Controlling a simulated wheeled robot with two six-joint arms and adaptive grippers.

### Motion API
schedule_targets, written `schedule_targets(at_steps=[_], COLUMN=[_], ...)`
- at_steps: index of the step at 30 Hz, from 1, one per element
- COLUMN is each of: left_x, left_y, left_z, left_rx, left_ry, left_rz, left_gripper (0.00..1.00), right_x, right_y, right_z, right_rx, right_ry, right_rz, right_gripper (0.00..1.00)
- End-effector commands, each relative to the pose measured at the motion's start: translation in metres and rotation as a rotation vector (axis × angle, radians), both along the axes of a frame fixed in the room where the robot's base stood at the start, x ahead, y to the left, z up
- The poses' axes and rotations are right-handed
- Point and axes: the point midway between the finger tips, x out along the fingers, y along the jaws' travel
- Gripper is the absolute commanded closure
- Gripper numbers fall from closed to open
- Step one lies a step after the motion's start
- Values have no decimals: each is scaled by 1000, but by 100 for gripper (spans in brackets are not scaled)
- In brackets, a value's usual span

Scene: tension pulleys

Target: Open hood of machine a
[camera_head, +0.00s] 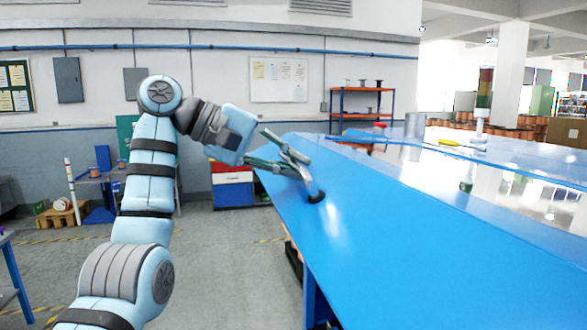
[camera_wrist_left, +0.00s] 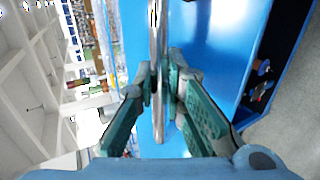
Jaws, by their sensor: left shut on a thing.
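Machine a shows as a long blue body with a sloping blue front panel (camera_head: 430,240) and a glassy, clear-topped hood area (camera_head: 480,165) behind it. A curved handle (camera_head: 316,197) stands out from the blue panel near its left end. My left gripper (camera_head: 299,166) is at this handle, its fingers on either side of it. In the left wrist view, the handle is a shiny metal bar (camera_wrist_left: 159,35) running between the fingertips (camera_wrist_left: 161,86), which are shut on it. The fingers partly hide the handle in the head view. My right gripper is not in view.
A signal tower (camera_head: 484,95) stands at the machine's far side. A yellow object (camera_head: 448,142) lies on the top. An orange shelf (camera_head: 362,105) and a red-and-blue cabinet (camera_head: 232,185) stand behind.

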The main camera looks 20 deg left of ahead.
Motion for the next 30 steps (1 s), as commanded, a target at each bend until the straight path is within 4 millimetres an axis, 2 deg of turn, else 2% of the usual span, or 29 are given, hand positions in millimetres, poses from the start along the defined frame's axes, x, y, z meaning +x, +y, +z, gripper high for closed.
schedule_targets(at_steps=[4, 5, 8, 17, 20, 27, 30], left_x=[0, 0, 0, -1, -7, -29, -33], left_y=[2, 2, 2, 3, 14, 53, 59], left_z=[-1, -1, -1, 1, 8, 31, 34], left_rx=[0, 0, 0, 1, 0, 1, -1], left_ry=[2, 2, 1, 0, -1, -1, -1], left_rz=[5, 5, 5, 2, 4, 6, 4], left_gripper=[100, 85, 69, 69, 69, 69, 69], right_x=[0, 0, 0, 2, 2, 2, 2], right_y=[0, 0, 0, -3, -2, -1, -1], right_z=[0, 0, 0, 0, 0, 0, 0], right_rx=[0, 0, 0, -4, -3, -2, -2], right_ry=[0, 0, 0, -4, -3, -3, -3], right_rz=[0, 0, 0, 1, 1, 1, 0], right_gripper=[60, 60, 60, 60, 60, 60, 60])
